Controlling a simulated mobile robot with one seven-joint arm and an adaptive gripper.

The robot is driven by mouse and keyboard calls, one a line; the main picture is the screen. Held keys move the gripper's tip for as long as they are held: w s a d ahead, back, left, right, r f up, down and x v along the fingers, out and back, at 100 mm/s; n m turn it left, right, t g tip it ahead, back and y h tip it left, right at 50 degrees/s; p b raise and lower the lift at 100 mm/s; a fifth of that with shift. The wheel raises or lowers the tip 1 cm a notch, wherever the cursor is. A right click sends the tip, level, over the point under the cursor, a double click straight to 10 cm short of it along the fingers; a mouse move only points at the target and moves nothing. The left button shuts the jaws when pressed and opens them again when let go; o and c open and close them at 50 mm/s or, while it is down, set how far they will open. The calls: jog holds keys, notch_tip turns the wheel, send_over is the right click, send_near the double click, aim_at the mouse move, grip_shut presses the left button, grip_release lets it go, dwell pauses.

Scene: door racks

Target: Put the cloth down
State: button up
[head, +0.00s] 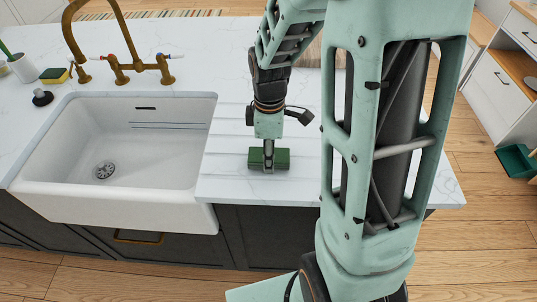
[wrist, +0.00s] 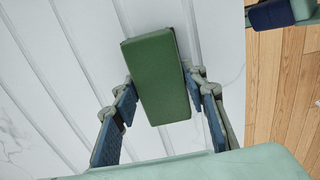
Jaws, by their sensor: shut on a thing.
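The cloth is a green, block-like folded piece (head: 283,159) at the front of the white counter, right of the sink. In the wrist view the cloth (wrist: 160,80) lies lengthwise between the two blue-padded fingers. My gripper (head: 268,153) points down and is shut on it; in the wrist view my gripper (wrist: 162,84) has a finger against each long side. The cloth is at or just above the grooved counter top (head: 230,160); I cannot tell whether it touches.
A white sink (head: 150,170) with a brass tap (head: 122,72) is to the left. The counter's front edge is close to the cloth. Grooved counter around it is clear.

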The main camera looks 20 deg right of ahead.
jog(key=o, duration=1.1)
jog(key=shift+f, duration=0.15)
notch_tip(320, 180, up, 12)
jog(key=shift+r+p, duration=0.2)
jog(key=shift+p, duration=0.2)
